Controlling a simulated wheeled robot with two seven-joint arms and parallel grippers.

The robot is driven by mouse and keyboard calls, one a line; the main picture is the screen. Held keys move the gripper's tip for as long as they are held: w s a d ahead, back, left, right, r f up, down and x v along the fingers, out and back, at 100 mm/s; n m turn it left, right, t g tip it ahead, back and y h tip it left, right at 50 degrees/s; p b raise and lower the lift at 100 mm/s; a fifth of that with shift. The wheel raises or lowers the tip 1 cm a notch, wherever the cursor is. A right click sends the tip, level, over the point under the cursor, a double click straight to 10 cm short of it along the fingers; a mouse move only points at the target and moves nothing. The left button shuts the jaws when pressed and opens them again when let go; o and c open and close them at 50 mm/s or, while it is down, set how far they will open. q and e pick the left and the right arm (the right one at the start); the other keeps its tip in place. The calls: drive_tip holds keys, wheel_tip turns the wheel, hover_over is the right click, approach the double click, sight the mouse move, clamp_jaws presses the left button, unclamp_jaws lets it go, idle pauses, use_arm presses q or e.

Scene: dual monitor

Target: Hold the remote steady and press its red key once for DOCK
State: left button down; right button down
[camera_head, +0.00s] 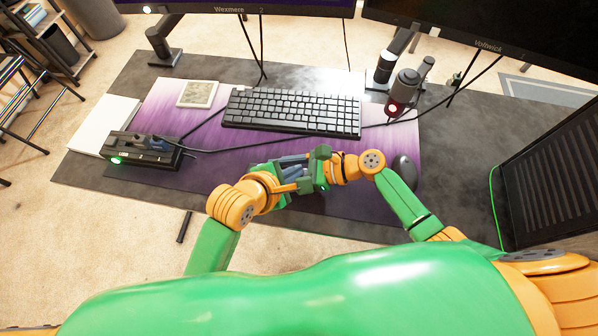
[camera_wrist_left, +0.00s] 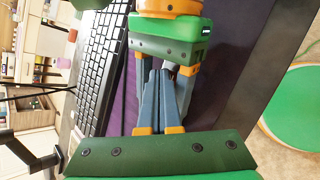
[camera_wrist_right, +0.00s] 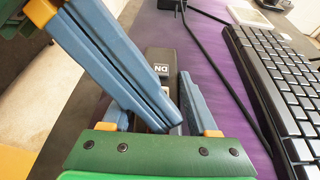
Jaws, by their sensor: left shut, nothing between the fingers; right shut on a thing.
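The remote (camera_wrist_right: 160,62) is a dark, slim body with white lettering in the right wrist view. My right gripper (camera_head: 290,160) is shut on it above the front of the mat. My left gripper (camera_head: 302,173) is shut and empty. Its blue-grey fingers (camera_wrist_right: 118,60) come in from the upper left of the right wrist view and cross over the remote. Their tips lie over its near part; whether they touch it I cannot tell. In the left wrist view the closed fingers (camera_wrist_left: 160,100) point at my right gripper's palm (camera_wrist_left: 165,45).
The keyboard (camera_head: 292,111) lies just behind the grippers on the purple mat (camera_head: 225,165). A mouse (camera_head: 404,171) is at the right. A black box with a green light (camera_head: 140,150) and cables sits at the left. Monitors stand at the back, and a black case (camera_head: 550,180) at the right.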

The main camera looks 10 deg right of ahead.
use_arm(q)
drive_tip(key=shift+s+a+f, duration=0.15)
drive_tip(key=shift+f, duration=0.5)
use_arm(e)
drive_tip(key=shift+s+a+r, duration=0.1)
drive_tip(key=shift+s+a, duration=0.05)
idle(0.4)
use_arm(q)
drive_tip(key=shift+r, duration=0.95)
drive_tip(key=shift+r, duration=2.6)
use_arm(e)
drive_tip(key=shift+c, duration=0.5)
unclamp_jaws()
